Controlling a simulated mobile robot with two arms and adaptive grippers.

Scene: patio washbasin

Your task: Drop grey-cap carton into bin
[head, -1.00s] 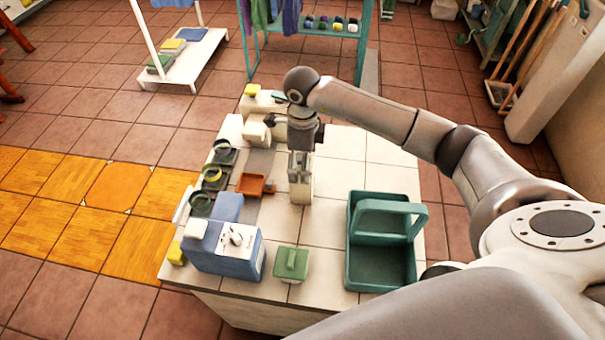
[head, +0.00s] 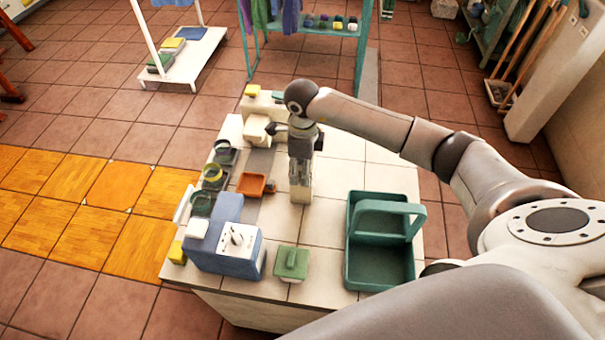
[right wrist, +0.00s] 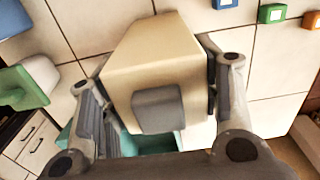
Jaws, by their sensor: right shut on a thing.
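The grey-cap carton is cream with a grey cap and fills the middle of the right wrist view (right wrist: 158,62). My right gripper (right wrist: 160,85) is shut on it, with a finger along each side. In the head view my right gripper (head: 300,172) points down over the white-topped counter, and the carton's lower part (head: 301,196) shows below the fingers. I cannot tell whether it touches the counter. A teal open bin with a handle (head: 352,255) stands to the right and nearer, apart from the carton. My left gripper is not in view.
Another cream object (head: 256,128) stands behind my gripper. Bare tiles lie between the carton and the bin.

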